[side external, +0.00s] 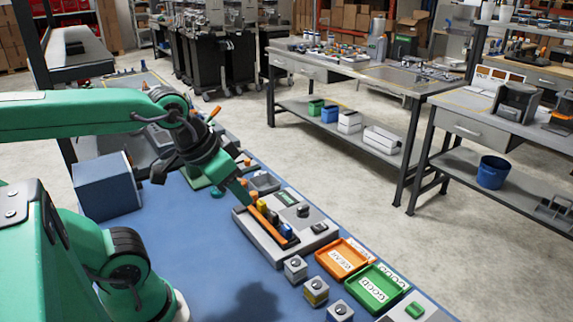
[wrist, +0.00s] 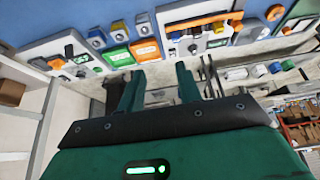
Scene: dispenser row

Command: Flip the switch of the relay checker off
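A grey tester box (side external: 268,238) stands at the middle of the blue bench, probably the relay checker; no readable name shows. It has a small green display (side external: 285,198), a dark raised control (side external: 303,210), and a row of coloured blocks beside an orange bar (side external: 268,228). I cannot tell the switch position. The box also shows at the top of the wrist view (wrist: 172,35). My gripper (side external: 243,192) is over the box's far left end in the side view; contact is unclear. In the wrist view its two green fingers (wrist: 158,82) are apart with nothing between them.
An orange tray (side external: 342,259) and a green tray marked GOOD (side external: 378,288) are right of the box. Several small button boxes (side external: 296,268) line the front. A second grey device (wrist: 62,50) with a dark lever shows in the wrist view. A blue-grey block (side external: 107,187) stands left.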

